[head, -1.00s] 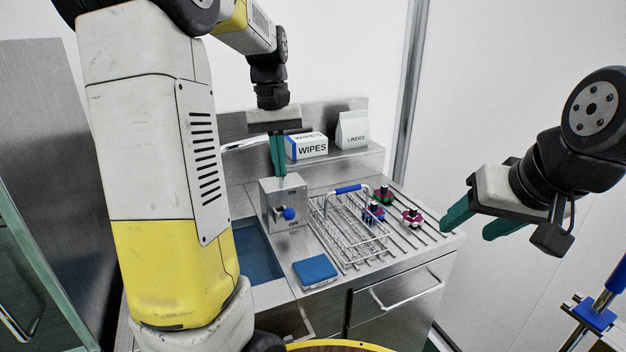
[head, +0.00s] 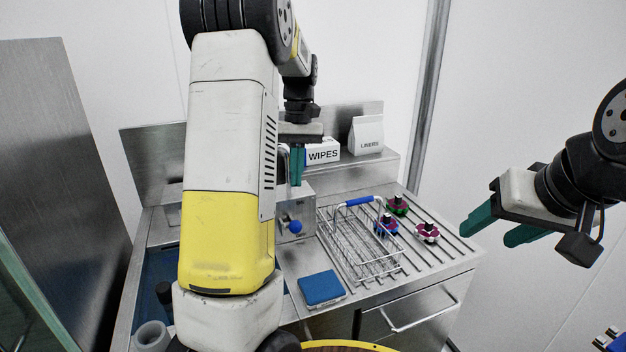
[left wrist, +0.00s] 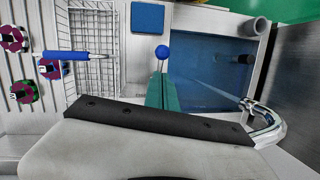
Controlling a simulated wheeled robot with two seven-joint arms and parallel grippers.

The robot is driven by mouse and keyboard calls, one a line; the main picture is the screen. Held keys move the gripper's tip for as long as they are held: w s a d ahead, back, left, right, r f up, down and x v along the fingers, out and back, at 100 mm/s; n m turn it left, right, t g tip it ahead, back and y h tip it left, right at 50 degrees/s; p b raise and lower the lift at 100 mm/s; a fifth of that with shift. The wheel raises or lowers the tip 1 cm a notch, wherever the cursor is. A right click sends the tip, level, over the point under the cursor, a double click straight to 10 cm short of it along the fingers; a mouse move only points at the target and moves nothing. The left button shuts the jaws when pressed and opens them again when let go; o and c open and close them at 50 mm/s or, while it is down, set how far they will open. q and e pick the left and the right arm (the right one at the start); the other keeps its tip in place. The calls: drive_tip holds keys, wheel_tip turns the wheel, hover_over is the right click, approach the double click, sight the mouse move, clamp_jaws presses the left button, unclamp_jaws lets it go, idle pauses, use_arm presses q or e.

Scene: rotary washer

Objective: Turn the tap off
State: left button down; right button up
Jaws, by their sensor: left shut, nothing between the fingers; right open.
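A steel control box (head: 308,210) with a blue-knobbed lever (head: 295,227) on its front stands beside the sink basin. The blue knob also shows in the left wrist view (left wrist: 162,52). The curved tap spout (left wrist: 268,125) hangs over the blue-looking basin (left wrist: 205,70) in the left wrist view, with a thin pale streak running from its mouth. My arm hides the spout in the head view. My left gripper (head: 297,184) is shut and empty, pointing down over the box, apart from the knob. My right gripper (head: 502,232) is open and empty at the right, off the counter.
A wire basket (head: 355,245) with a blue handle stands right of the box, near several colored valve-like parts (head: 427,232). A blue pad (head: 321,288) lies in front. A wipes box (head: 323,151) and a liners bag (head: 367,135) stand on the back shelf.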

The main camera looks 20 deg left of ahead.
sight(293, 227)
use_arm(q)
drive_tip(key=x, duration=0.8)
